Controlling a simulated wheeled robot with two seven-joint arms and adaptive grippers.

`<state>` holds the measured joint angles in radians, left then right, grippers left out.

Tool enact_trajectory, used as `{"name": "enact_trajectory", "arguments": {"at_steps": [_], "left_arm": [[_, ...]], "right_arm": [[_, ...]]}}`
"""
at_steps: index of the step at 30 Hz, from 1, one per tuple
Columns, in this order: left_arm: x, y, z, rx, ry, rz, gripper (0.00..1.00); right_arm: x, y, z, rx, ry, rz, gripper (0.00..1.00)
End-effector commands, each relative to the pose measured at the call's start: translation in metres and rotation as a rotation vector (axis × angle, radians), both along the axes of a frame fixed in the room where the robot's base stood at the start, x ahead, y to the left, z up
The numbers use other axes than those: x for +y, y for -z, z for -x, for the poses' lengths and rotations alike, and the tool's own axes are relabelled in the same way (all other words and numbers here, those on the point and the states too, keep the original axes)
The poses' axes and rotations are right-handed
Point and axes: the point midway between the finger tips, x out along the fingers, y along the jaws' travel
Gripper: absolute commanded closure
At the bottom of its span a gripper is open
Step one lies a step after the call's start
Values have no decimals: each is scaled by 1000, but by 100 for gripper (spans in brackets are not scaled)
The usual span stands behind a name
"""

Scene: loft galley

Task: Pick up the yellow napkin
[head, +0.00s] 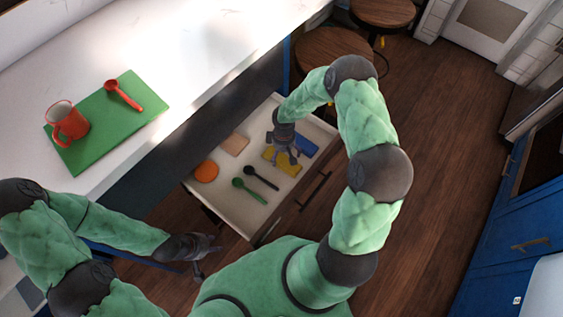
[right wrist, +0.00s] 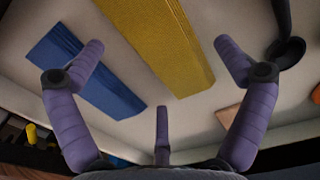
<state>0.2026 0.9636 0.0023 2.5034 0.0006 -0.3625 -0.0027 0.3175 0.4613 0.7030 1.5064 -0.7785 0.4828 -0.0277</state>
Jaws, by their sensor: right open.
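The yellow napkin (head: 284,160) lies flat in the open drawer, between the blue napkin and the spoons. In the right wrist view it is a long yellow strip (right wrist: 160,42) at the top middle. My right gripper (head: 287,156) is right over it in the head view and partly covers it. Its purple fingers (right wrist: 162,95) are spread wide with nothing between them; the napkin lies beyond them. My left gripper (head: 205,252) is away from the drawer, low at the left in the head view. Whether its fingers are open is unclear.
The drawer (head: 290,203) also holds a blue napkin (head: 306,144), a dark spoon (head: 261,178), a green spoon (head: 249,190), an orange disc (head: 206,171) and a tan square (head: 234,144). A red mug (head: 68,124) and red spoon (head: 123,95) rest on a green mat (head: 105,135) on the counter.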

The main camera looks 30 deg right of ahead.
Motion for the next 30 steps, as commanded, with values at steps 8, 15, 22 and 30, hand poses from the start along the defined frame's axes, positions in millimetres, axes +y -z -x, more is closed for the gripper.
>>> {"name": "enact_trajectory", "arguments": {"at_steps": [8, 15, 22, 30], "left_arm": [[0, 11, 0, 0, 0, 0, 60], [0, 10, 0, 0, 0, 0, 60], [0, 10, 0, 0, 0, 0, 60], [0, 8, 0, 0, 0, 0, 60]], "right_arm": [[1, 26, 0, -1, -1, 0, 0], [0, 25, 0, 0, -1, 0, 28], [1, 25, 0, 0, -1, -1, 51], [1, 22, 0, 0, -1, -1, 51]]}}
